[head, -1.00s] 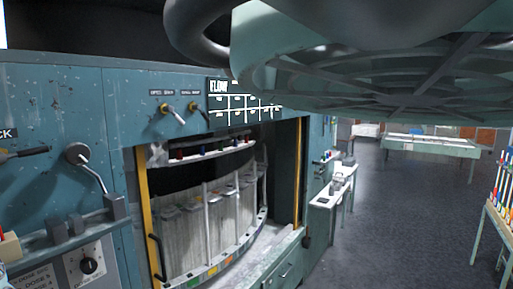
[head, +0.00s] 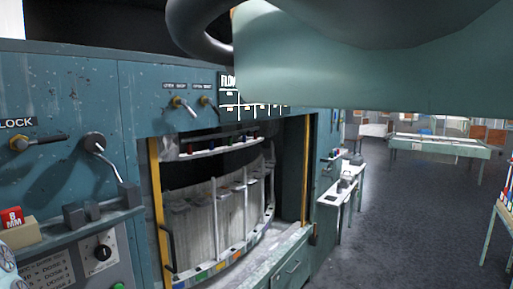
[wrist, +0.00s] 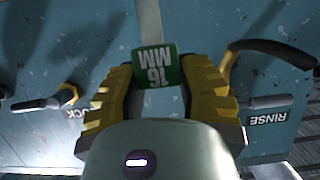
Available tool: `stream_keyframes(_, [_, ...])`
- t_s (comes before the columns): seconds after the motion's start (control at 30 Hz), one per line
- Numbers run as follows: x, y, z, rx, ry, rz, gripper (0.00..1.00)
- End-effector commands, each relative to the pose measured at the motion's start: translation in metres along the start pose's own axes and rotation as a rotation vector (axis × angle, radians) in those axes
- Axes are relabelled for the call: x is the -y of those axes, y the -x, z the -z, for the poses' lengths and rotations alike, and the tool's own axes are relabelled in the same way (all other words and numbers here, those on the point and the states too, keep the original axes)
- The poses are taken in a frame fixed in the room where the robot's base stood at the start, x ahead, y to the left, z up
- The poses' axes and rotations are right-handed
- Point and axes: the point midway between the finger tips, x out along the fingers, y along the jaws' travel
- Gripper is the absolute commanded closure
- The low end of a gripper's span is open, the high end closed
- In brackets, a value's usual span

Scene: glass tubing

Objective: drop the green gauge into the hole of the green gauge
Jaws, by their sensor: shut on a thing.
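The green gauge (wrist: 154,68) is a small block marked 16 MM. In the wrist view its lettering is upside down. My gripper (wrist: 158,77) is shut on it, with one yellow-and-dark finger on each side. The gauge is in front of a worn blue panel; I cannot tell how far off the panel is. I cannot make out the green gauge's hole in either view. I cannot pick out the held gauge in the head view.
A red 8 MM block (head: 13,217) sits at the far left. Levers (head: 101,150) stick out from the blue cabinet wall. The cabinet's open bay holds a curved rail with coloured tags (head: 222,265). A RINSE label (wrist: 268,118) is below a black handle.

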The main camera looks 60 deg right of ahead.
Motion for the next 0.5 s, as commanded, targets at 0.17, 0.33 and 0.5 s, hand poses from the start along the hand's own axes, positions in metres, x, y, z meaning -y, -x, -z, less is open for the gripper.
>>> stream_keyframes(0.17, [-0.003, -0.008, -0.021, 0.0, -0.002, -0.006, 1.0])
stream_keyframes(0.33, [-0.003, -0.013, -0.036, 0.001, -0.002, -0.006, 1.0])
stream_keyframes(0.5, [-0.003, -0.016, -0.045, 0.001, -0.001, -0.006, 1.0])
